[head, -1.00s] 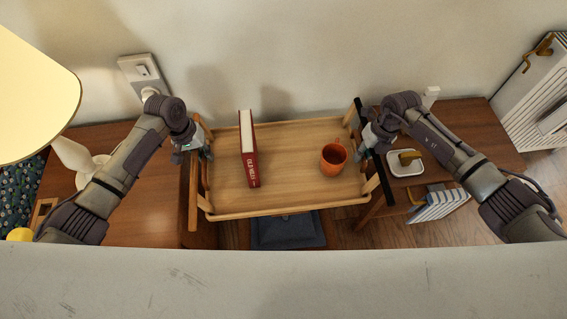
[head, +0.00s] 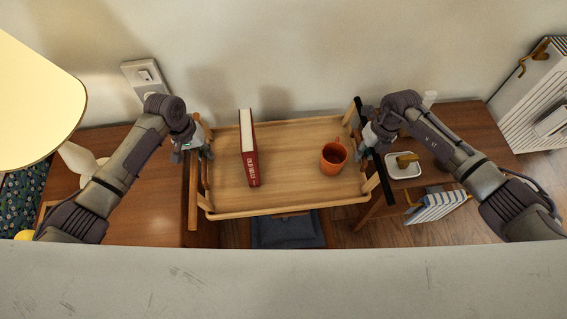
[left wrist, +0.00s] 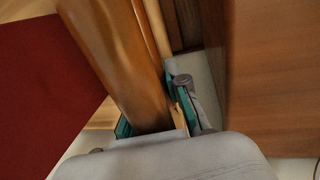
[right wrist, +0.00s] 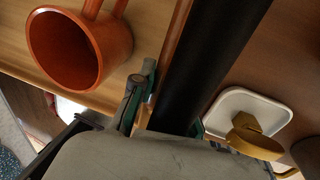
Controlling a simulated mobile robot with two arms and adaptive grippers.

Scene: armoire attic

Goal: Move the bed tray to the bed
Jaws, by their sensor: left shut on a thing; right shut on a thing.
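The wooden bed tray (head: 290,185) is in the middle of the head view, held between my two arms. A red book (head: 248,150) stands on its left part and an orange mug (head: 333,158) on its right part. My left gripper (head: 205,150) is shut on the tray's left side; in the left wrist view its fingers close around a wooden bar (left wrist: 115,50). My right gripper (head: 372,145) is shut on the tray's right side; in the right wrist view its fingers straddle a dark bar (right wrist: 200,70), with the mug (right wrist: 80,50) beside it. The bed is not clearly visible.
A wooden cabinet (head: 150,215) with a lamp (head: 35,95) is at left. Another wooden surface at right bears a white dish (head: 403,166). A white rack (head: 540,90) stands at far right. A pale wall is behind; a pale surface (head: 280,285) crosses the front.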

